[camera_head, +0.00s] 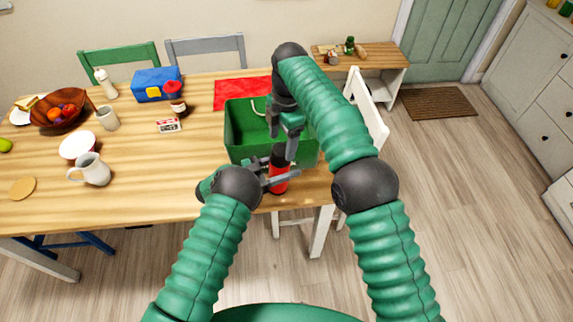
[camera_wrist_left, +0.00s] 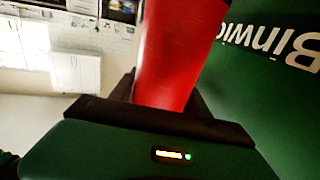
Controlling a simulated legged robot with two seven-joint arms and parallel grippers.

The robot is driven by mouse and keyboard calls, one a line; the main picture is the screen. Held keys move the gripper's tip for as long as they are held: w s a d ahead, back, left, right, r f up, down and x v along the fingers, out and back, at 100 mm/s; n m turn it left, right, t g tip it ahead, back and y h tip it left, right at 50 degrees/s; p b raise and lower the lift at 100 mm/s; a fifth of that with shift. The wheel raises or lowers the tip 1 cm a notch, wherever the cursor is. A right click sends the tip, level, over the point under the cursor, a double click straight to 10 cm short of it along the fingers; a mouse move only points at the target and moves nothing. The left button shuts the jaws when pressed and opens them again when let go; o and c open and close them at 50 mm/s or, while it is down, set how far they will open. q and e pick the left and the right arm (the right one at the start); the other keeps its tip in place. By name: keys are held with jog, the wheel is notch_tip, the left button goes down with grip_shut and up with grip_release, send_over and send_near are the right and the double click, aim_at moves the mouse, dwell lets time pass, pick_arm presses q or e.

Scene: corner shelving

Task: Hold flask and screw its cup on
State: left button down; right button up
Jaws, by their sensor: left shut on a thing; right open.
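The red flask (camera_head: 279,183) stands upright at the table's front edge, before the green crate. My left gripper (camera_head: 284,177) reaches in from the left and is shut on the flask's body. In the left wrist view the red flask body (camera_wrist_left: 180,55) rises between the dark fingers (camera_wrist_left: 165,108). My right gripper (camera_head: 289,148) points down from above and is open around or beside the flask's dark top. I cannot tell whether that dark top (camera_head: 278,156) is the cup, or whether it is seated, as the right gripper partly covers it.
The green crate (camera_head: 240,140) stands close behind the flask; its lettered side (camera_wrist_left: 265,75) fills the right of the left wrist view. A white jug (camera_head: 93,170), bowl (camera_head: 77,146), blue box (camera_head: 152,86) and jar (camera_head: 178,105) stand to the left. A white chair (camera_head: 368,112) is at right.

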aim_at(281, 148)
jog(key=f, duration=0.5)
jog(key=shift+s+a+f, duration=0.1)
jog(key=shift+a, duration=0.1)
jog(key=shift+c, duration=0.3)
